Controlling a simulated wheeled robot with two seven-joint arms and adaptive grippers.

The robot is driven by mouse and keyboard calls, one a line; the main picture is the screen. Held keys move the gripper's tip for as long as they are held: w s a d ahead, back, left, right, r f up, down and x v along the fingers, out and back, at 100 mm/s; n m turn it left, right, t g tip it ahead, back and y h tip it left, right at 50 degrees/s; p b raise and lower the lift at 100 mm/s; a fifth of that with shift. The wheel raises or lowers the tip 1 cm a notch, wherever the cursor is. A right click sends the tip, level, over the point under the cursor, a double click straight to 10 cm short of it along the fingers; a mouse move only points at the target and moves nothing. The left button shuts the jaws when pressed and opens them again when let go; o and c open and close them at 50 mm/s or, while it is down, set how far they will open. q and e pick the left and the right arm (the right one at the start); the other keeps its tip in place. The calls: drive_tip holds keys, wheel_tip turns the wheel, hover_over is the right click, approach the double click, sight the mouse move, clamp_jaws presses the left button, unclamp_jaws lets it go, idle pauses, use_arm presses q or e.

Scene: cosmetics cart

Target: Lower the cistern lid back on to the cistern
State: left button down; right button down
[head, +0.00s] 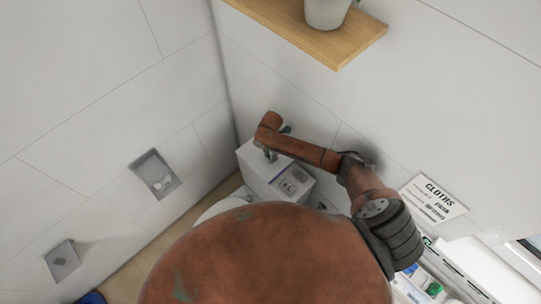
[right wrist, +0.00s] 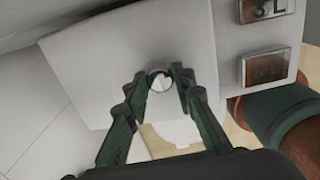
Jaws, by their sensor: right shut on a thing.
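The white cistern (head: 294,190) stands low in the corner, partly behind my own arm. My right gripper (head: 270,153) is above its left part, pointing down. In the right wrist view my right gripper (right wrist: 168,86) is shut on the small round knob (right wrist: 160,80) of the white cistern lid (right wrist: 95,65). The lid is a flat pale slab filling the upper left of that view. Its right edge lies beside a pale surface bearing two framed plates. I cannot tell how big the gap under the lid is. My left gripper is not in view.
A wooden shelf (head: 310,35) with a pot (head: 326,12) is on the wall above. A CLOTHS sign (head: 433,198) is on the wall at right, above a cart (head: 440,280) with bottles. Two small wall fittings (head: 155,174) (head: 62,260) are at left.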

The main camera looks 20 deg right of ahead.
drive_tip(key=shift+w+f+b, duration=0.1)
drive_tip(key=shift+f+b, duration=0.2)
drive_tip(key=shift+f, duration=0.2)
idle(0.5)
drive_tip(key=c, duration=1.5)
unclamp_jaws()
drive_tip(key=shift+c, duration=0.2)
